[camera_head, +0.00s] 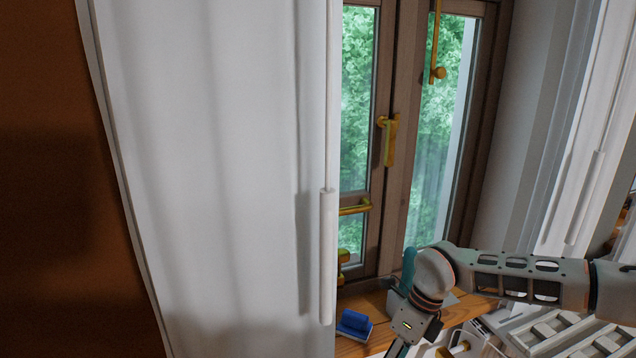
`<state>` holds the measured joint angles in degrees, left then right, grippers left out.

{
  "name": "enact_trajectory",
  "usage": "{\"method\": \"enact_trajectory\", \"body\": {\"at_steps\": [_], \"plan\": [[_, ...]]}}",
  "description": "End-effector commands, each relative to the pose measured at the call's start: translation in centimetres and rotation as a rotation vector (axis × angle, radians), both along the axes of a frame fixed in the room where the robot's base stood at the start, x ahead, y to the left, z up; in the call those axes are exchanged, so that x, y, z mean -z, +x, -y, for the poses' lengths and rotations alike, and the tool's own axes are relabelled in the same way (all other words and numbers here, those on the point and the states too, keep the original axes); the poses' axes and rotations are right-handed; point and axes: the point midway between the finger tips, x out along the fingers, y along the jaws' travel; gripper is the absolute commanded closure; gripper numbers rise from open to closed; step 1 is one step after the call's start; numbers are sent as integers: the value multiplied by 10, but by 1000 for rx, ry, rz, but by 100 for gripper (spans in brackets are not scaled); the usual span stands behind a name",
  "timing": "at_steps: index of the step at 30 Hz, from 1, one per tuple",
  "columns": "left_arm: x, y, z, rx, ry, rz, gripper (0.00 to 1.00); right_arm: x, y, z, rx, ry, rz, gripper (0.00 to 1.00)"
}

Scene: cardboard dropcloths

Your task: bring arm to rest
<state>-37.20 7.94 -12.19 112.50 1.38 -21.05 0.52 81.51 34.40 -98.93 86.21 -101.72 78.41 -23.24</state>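My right arm comes in from the right, in front of the window, and bends down at its wrist. My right gripper (403,335) points down at the bottom edge of the head view, over the wooden sill (375,306). Its fingers are mostly cut off by the frame edge, so I cannot tell if they are open or shut, or whether they hold anything. A teal piece shows beside the wrist; I cannot tell what it is. My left arm and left gripper are not in view.
A tall white panel (220,160) fills the left and middle, close by. The brown window (391,70) has brass handles (389,142). A blue object (354,325) lies on the sill, left of my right gripper. White slatted pieces (570,335) stand at lower right, below my arm.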

Motion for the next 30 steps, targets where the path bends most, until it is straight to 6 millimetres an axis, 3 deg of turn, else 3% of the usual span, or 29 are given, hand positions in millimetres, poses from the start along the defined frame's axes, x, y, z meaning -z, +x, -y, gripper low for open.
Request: {"method": "enact_trajectory", "body": {"at_steps": [3,7,12,15,18,22,26,30], "plan": [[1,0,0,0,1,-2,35,15,-32,-46,21,160,-76,42],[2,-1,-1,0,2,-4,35,17,-67,-102,87,381,-174,42],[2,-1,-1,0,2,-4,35,1,-96,-159,248,671,-307,42],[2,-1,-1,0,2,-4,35,-12,-102,-178,373,826,-383,42],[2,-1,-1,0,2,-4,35,-24,-101,-186,519,962,-456,42],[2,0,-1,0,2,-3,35,-31,-90,-180,739,1115,-544,42],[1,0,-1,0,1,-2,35,-26,-75,-157,982,1231,-622,42],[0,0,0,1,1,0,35,-8,-63,-121,1237,1309,-684,42]]}}
